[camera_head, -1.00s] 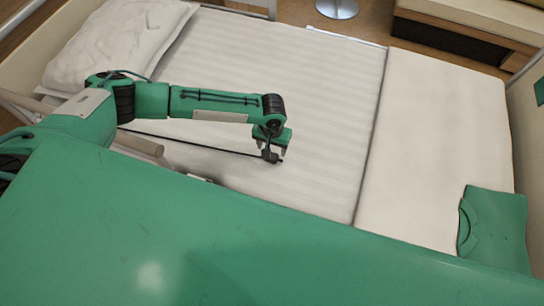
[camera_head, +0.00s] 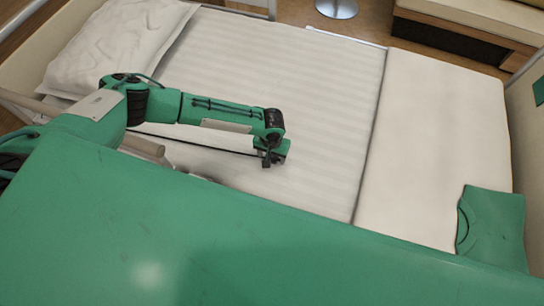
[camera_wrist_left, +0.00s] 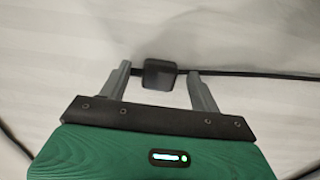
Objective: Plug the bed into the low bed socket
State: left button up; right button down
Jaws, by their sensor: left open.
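The bed's black plug (camera_wrist_left: 159,74) lies on the white bed, with its thin black cable (camera_wrist_left: 260,74) running off to both sides. In the head view the cable (camera_head: 195,143) stretches across the sheet from the left towards my gripper. My left gripper (camera_wrist_left: 158,71) is open, with one grey finger on each side of the plug. In the head view my left gripper (camera_head: 272,157) is over the near part of the mattress and largely hides the plug. The low bed socket does not show in these frames. My right gripper is not in view.
The bed (camera_head: 330,75) has a pillow (camera_head: 115,45) at the left and a smooth white cover (camera_head: 435,130) at the right. A bed rail (camera_head: 140,145) runs along the near left side.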

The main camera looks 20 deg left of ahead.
aim_at(272, 157)
pick_arm(q)
jog(key=c, duration=1)
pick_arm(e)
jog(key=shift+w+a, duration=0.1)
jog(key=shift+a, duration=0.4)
pick_arm(q)
jog(key=shift+r, duration=0.1)
jog(key=shift+r, duration=0.55)
notch_tip(272, 157, up, 19)
jog(key=shift+f+b, duration=0.1)
jog(key=shift+b, duration=0.25)
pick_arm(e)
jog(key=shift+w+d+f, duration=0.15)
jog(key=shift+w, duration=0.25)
pick_arm(q)
jog(key=shift+s+f, duration=0.1)
